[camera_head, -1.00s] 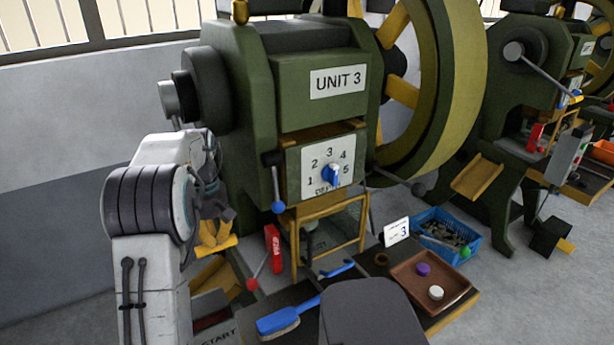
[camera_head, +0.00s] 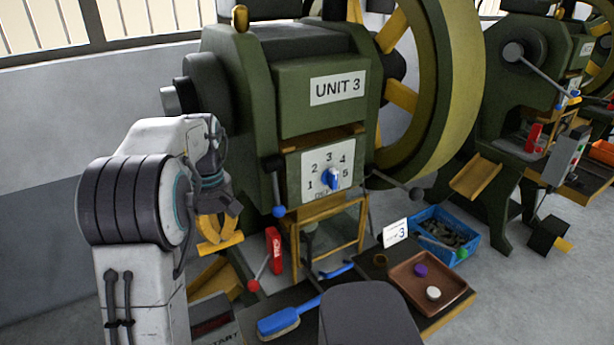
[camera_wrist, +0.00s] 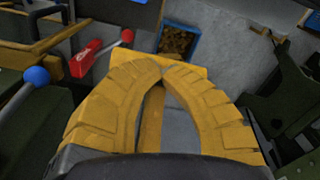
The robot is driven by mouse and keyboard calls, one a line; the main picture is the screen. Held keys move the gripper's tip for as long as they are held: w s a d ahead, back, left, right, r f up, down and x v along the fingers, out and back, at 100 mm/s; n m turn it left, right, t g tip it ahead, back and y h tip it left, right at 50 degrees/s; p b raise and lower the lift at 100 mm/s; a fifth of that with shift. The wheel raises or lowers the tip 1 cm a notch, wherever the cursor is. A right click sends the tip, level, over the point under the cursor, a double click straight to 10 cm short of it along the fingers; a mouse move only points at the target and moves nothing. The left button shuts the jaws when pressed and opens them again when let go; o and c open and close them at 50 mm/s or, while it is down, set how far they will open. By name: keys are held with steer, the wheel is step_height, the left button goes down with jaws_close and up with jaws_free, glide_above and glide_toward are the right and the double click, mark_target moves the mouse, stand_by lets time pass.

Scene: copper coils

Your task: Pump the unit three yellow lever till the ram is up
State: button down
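The green press marked UNIT 3 (camera_head: 338,88) stands in the middle of the head view. A grey ram part (camera_head: 310,240) shows inside its yellow guard frame; its height is hard to judge. A yellow knob (camera_head: 240,18) stands on the press's top left edge. I cannot make out a clear yellow lever. My gripper (camera_head: 218,243) hangs left of the press, above a yellow chute (camera_head: 215,280). In the wrist view my gripper's (camera_wrist: 163,72) yellow fingers meet at the tips, with nothing seen held. A yellow strip (camera_wrist: 152,125) shows beyond the gap; I cannot tell what it is.
A blue-knobbed lever (camera_head: 279,211) and a red-knobbed lever (camera_head: 254,285) stick out near the press front. A blue brush (camera_head: 280,322) and a brown tray (camera_head: 455,301) lie on the bench. A blue bin (camera_head: 462,250) stands right. Floor shows further right.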

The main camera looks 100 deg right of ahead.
steer(key=shift+s+a+r, duration=0.15)
steer(key=shift+a+r, duration=0.15)
steer(key=shift+r, duration=0.25)
step_height(320, 180, up, 6)
steer(key=a+p, duration=0.1)
steer(key=p, duration=0.4)
steer(key=shift+s+a, duration=0.35)
steer(key=shift+a, duration=0.05)
steer(key=shift+a+f+b, duration=0.1)
steer(key=shift+f+b, duration=0.4)
steer(key=shift+f, duration=0.15)
steer(key=shift+f, duration=0.1)
